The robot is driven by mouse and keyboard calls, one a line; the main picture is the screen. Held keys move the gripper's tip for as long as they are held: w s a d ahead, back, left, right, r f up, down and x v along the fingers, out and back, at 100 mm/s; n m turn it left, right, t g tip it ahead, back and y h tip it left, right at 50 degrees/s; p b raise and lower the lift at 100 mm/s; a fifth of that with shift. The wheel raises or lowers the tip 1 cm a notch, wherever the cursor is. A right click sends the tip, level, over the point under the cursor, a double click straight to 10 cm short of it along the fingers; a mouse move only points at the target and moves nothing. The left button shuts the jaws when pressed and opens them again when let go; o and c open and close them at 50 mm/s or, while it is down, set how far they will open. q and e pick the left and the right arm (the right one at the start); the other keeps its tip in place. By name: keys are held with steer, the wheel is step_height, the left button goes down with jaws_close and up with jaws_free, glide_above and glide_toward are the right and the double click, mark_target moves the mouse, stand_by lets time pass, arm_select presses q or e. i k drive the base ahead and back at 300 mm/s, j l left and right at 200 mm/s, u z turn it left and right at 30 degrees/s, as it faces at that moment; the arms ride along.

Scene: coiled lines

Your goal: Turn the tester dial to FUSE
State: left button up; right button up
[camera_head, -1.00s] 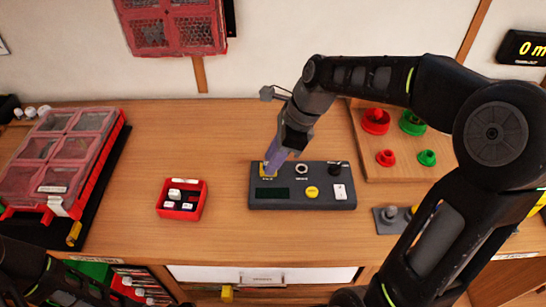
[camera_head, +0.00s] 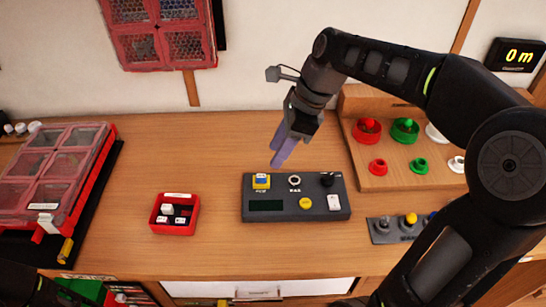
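The tester (camera_head: 285,212) is a dark grey box on the bench with a dark display. Its black dial (camera_head: 327,180) is at the back right; its pointer and markings are too small to read. A small blue-and-white piece sits in the yellow socket (camera_head: 261,181) at the back left, beside a pale ring socket (camera_head: 294,180). A yellow button (camera_head: 305,203) and a white switch (camera_head: 334,202) are in front. My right gripper (camera_head: 277,157) hangs above and behind the yellow socket, its purple fingers slightly apart and empty. My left gripper is out of view.
A red tray (camera_head: 174,229) with small white pieces stands left of the tester. A red compartment case (camera_head: 60,165) is at far left. A wooden board (camera_head: 390,178) with red and green fittings and a grey stand (camera_head: 382,238) are to the right.

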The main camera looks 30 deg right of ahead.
mark_target(328, 179)
steer(key=k, duration=1)
